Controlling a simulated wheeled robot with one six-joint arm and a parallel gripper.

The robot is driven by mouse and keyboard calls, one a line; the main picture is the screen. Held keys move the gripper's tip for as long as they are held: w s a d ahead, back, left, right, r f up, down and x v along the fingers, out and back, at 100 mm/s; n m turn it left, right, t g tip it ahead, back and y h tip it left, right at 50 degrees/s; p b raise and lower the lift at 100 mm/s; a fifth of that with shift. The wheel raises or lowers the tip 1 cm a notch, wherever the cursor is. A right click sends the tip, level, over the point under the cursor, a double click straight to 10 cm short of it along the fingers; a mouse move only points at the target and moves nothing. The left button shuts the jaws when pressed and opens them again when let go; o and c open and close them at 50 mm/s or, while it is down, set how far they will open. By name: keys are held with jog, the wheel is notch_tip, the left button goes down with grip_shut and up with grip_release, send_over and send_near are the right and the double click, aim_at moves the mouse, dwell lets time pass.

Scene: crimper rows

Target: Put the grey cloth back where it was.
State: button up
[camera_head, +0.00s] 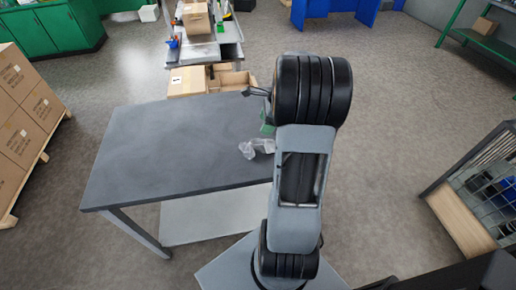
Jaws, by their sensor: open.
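A small crumpled pale grey thing (258,147) lies on the dark grey table (165,150), near its right side and just left of my arm. It looks like the grey cloth, but it is too small to be sure, and my arm may cover part of it. My arm rises in front of the table's right end. My gripper cannot be made out; the arm's thick black joint and grey link hide that area.
A small black piece (256,91) and a green piece (267,125) show beside my arm, partly hidden. Cardboard boxes (188,80) and a cart (230,52) stand beyond the table. Stacked cartons (22,115) stand left, a wire crate (487,200) right. The table's left and middle are bare.

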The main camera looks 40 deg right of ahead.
jog(key=v, duration=0.7)
jog(key=shift+r, duration=0.35)
jog(key=shift+s+d, duration=0.1)
jog(key=s+a+n+h, duration=0.1)
jog(key=s+a+n, duration=0.3)
jog(key=a+n, duration=0.8)
jog(key=s+a+n+t+h+p, duration=0.1)
jog(key=s+a+n, duration=0.4)
jog(key=a+n, duration=0.8)
jog(key=shift+a+r+h, duration=0.15)
jog(key=shift+r+h, duration=0.35)
jog(key=shift+h, duration=0.1)
jog(key=shift+s, duration=0.15)
